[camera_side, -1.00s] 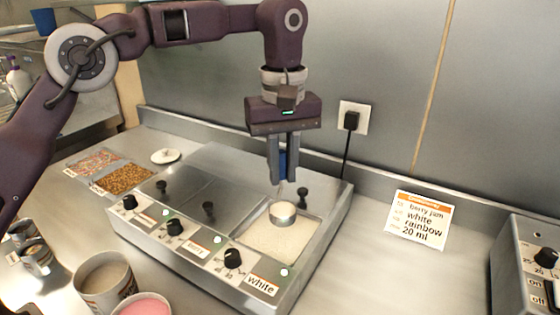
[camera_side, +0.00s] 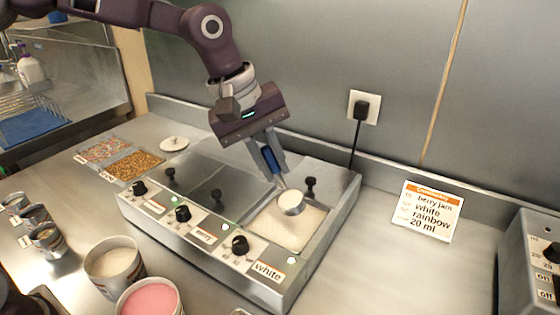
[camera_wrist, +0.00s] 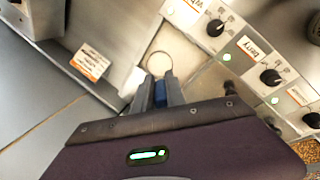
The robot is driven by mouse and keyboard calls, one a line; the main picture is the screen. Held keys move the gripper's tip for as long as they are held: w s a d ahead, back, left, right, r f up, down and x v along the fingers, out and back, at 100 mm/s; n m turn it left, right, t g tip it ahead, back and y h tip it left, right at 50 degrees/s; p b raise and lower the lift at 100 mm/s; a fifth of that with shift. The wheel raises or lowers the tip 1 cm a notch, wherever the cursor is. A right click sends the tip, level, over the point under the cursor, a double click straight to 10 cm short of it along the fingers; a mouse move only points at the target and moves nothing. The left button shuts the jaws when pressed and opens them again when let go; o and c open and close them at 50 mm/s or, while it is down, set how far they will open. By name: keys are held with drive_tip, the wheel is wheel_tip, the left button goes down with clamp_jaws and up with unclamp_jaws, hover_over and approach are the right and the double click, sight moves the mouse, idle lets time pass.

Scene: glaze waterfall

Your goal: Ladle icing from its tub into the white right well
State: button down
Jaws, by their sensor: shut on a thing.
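My gripper (camera_side: 272,168) is shut on the blue handle of a ladle (camera_side: 291,202). It leans, and the ladle's round cup is tilted over the right well (camera_side: 310,222), which bears a "white" label (camera_side: 268,271). Pale icing covers the floor of this well. Whether icing is still in the cup is hard to tell. In the wrist view the ladle's rim (camera_wrist: 160,53) shows beyond the fingers, with the blue handle (camera_wrist: 160,93) between them. A tub of pale icing (camera_side: 113,270) stands at the front left, beside a tub of pink icing (camera_side: 150,300).
The metal warmer has knobs (camera_side: 240,246) along its front and lids with dark handles (camera_side: 216,196) over its other wells. Sprinkle trays (camera_side: 134,166) lie at the left. An order card (camera_side: 428,211) stands at the right, near a control box (camera_side: 535,262). The counter between is clear.

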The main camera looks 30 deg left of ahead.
drive_tip(key=s+a+f+t+h, duration=0.3)
drive_tip(key=s+a+t+h, duration=0.1)
drive_tip(key=t+h, duration=0.3)
drive_tip(key=shift+s+a+f, duration=0.35)
drive_tip(key=shift+s+a, duration=0.05)
drive_tip(key=shift+s, duration=0.25)
idle(0.8)
drive_tip(key=shift+t, duration=0.3)
idle(2.3)
